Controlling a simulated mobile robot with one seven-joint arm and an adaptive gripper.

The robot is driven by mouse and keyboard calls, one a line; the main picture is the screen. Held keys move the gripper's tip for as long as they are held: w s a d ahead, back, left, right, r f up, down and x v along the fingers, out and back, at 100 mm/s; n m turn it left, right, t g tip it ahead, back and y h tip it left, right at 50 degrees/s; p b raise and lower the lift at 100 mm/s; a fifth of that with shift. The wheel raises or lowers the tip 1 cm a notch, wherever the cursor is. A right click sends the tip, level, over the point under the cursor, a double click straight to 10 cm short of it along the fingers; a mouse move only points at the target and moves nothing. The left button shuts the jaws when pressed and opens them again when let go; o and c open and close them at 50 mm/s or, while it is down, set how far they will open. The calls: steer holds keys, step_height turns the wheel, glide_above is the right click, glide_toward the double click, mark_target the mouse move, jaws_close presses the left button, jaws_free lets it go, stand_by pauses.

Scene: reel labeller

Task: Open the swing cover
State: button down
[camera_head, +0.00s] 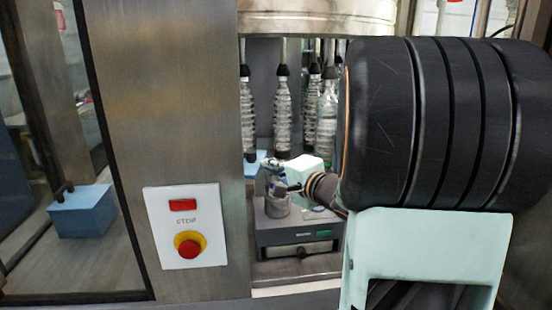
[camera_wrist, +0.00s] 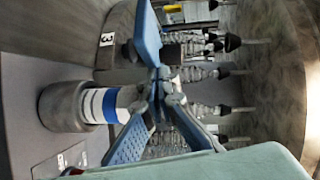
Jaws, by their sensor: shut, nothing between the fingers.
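No part is marked clearly enough for me to tell which is the swing cover. In the head view my gripper (camera_head: 272,180) is inside the machine's opening, above a grey box-like unit (camera_head: 300,234) with a dark front and a small green label. In the wrist view the blue fingers of my gripper (camera_wrist: 163,80) meet at their tips with nothing held. A grey cylinder with a white and blue banded end (camera_wrist: 65,105) lies to their left in the picture. Whether the fingers touch anything is unclear. My own arm hides the right part of the opening.
Several clear ribbed bottles (camera_head: 283,115) hang from dark-collared rods behind my gripper. A steel panel (camera_head: 170,90) edges the opening at left, with a STOP plate (camera_head: 187,225) and red button. A glazed, dark-framed panel (camera_head: 60,140) stands further left, near a blue block (camera_head: 82,211).

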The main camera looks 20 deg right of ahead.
mark_target(245, 163)
steer(key=shift+w+a+p, duration=0.3)
steer(key=shift+a+p, duration=0.25)
steer(key=shift+a, duration=0.4)
steer(key=shift+w+a+p, duration=0.3)
steer(key=shift+a+p, duration=0.25)
steer(key=shift+a, duration=0.35)
steer(key=shift+s+d, duration=0.1)
